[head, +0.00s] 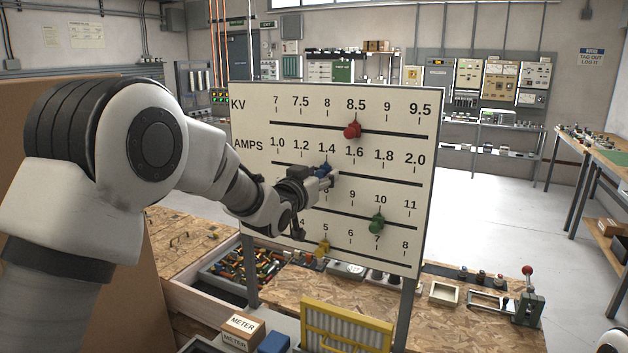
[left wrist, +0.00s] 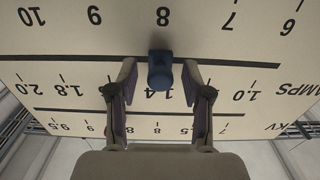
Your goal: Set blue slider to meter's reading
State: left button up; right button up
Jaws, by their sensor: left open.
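The blue slider (head: 321,171) sits on the AMPS line of the white scale board (head: 400,190), close to the 1.4 mark. In the left wrist view, where the board is upside down, the blue slider (left wrist: 160,72) stands between the two fingertips, with a visible gap on each side. My left gripper (head: 325,180) is at the board, and its open fingers (left wrist: 160,85) straddle the slider without closing on it. It partly hides the slider and the row below in the head view. I cannot make out a meter reading. My right gripper is not in view.
The red slider (head: 352,131) is near 8.5 on the KV line. The green slider (head: 377,222) is near 10, and the yellow slider (head: 322,247) is near 5. Boxes marked METER (head: 243,326) and a yellow rack (head: 345,330) stand below. A red-knobbed lever (head: 528,290) is at right.

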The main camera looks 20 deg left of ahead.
pick_arm(q)
jog(key=s+a, duration=0.1)
jog(key=s, duration=1)
jog(key=shift+s+a, duration=0.2)
jog(key=shift+a, duration=0.1)
jog(key=shift+f, duration=0.1)
